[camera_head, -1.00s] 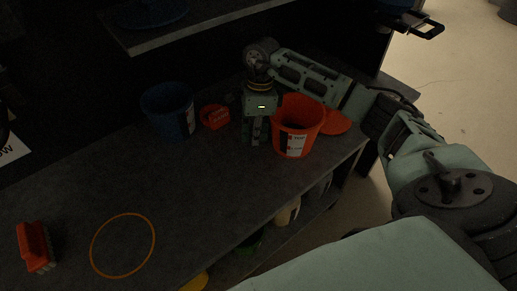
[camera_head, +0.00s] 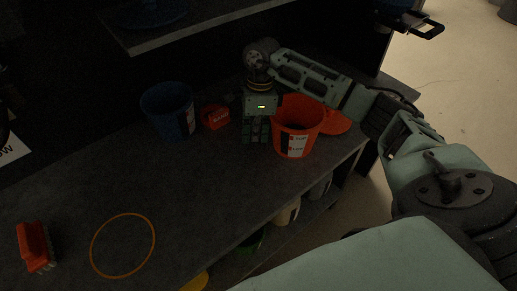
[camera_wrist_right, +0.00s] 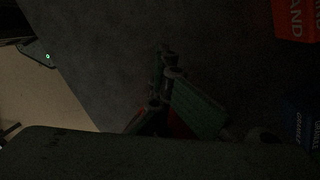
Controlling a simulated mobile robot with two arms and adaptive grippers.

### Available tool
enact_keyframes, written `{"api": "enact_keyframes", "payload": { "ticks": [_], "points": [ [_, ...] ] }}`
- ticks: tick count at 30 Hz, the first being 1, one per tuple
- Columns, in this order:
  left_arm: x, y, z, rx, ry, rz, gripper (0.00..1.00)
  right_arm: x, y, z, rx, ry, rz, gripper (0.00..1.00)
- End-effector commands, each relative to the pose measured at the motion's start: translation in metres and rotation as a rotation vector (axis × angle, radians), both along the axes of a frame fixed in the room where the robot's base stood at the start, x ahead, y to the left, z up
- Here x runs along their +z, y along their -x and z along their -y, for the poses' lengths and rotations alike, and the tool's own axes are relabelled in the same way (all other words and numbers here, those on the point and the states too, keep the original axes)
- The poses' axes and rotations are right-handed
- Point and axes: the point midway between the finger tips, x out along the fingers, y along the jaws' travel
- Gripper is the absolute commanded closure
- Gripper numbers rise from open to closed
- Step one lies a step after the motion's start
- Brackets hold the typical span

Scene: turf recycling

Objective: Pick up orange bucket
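The orange bucket (camera_head: 298,131) stands upright near the right end of the dark workbench, with a white and black label on its side. My right gripper (camera_head: 256,131) points down just left of the bucket, with its green fingers a little apart and nothing seen between them. I cannot tell whether a finger touches the bucket. In the right wrist view, a green finger (camera_wrist_right: 197,108) shows, with a dim patch of the orange bucket (camera_wrist_right: 180,127) behind it. My left gripper is out of view.
A blue bucket (camera_head: 170,110) and a small red-orange container (camera_head: 215,117) stand left of the gripper. An orange disc (camera_head: 336,121) lies behind the bucket. A red brush (camera_head: 36,246) and an orange ring (camera_head: 123,245) lie front left. The middle of the bench (camera_head: 190,180) is clear.

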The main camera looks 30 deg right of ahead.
Motion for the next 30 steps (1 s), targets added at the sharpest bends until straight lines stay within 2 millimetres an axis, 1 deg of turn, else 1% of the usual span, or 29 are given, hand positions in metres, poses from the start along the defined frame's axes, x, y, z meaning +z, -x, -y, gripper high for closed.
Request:
{"api": "enact_keyframes", "payload": {
  "ticks": [3,4,15,25,28,30],
  "points": [
    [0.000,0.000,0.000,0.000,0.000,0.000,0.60,0.000,0.000,0.000,0.000,0.000,0.000,1.00],
    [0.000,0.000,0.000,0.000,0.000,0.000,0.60,0.000,0.000,0.000,0.000,0.000,0.000,0.98],
    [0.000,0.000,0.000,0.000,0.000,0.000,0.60,0.000,0.000,0.000,0.000,0.000,0.000,0.66],
    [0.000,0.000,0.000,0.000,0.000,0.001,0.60,0.002,0.000,0.000,0.000,0.000,0.001,0.66],
    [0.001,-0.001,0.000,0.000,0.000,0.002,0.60,0.010,-0.001,0.001,0.000,0.000,0.002,0.66],
    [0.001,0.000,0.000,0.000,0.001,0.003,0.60,0.019,-0.003,0.003,-0.001,0.001,0.004,0.66]
  ]
}}
